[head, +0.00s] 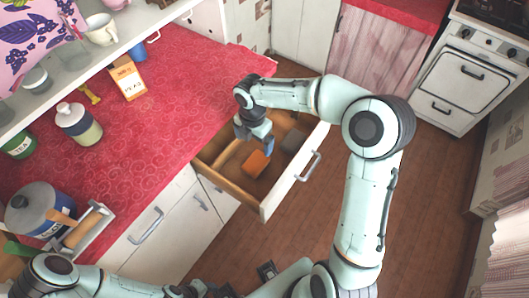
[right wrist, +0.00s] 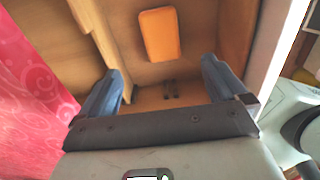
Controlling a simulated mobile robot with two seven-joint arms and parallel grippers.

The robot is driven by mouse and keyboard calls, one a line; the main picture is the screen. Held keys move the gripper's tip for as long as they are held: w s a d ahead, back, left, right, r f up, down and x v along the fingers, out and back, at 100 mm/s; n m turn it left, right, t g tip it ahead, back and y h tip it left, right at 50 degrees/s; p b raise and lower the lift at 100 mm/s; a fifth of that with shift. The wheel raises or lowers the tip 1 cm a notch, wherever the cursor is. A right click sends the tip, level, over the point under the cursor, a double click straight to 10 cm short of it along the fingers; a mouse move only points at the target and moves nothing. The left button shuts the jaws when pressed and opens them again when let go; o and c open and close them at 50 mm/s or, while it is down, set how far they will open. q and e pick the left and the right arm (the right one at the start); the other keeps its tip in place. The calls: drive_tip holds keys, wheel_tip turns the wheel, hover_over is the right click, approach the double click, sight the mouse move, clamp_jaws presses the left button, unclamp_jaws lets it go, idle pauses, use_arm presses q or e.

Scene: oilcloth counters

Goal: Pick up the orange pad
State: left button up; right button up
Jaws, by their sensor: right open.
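The orange pad (head: 256,163) lies flat on the floor of the open wooden drawer (head: 285,190). In the right wrist view the orange pad (right wrist: 160,35) shows whole, beyond the fingertips and between their lines. My right gripper (head: 262,137) reaches down over the drawer, just above and beside the pad. Its two blue fingers (right wrist: 165,80) are spread wide with nothing between them. My left arm is low at the left of the head view; its gripper (head: 188,291) is at the bottom edge, too unclear to tell its state.
A grey block (head: 293,141) lies in the drawer near the pad, beyond low wooden dividers. The red counter (head: 180,120) borders the drawer on the left and holds an orange-and-white carton (head: 128,79) and a jar (head: 78,124). The drawer front has a handle (head: 308,167).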

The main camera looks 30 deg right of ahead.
drive_tip(key=b, duration=0.1)
hover_over(256, 161)
wheel_tip(256, 161, down, 7)
drive_tip(key=shift+w+d+f, duration=0.1)
drive_tip(key=shift+f, duration=0.05)
drive_tip(key=shift+a+f, duration=0.2)
drive_tip(key=shift+f, duration=2.75)
use_arm(q)
drive_tip(key=shift+s+d+f, duration=0.15)
drive_tip(key=shift+s+f, duration=0.05)
drive_tip(key=shift+f, duration=0.25)
drive_tip(key=shift+s+d+f, duration=0.1)
drive_tip(key=shift+s+f, duration=0.05)
drive_tip(key=shift+f, duration=0.3)
use_arm(e)
drive_tip(key=c, duration=1)
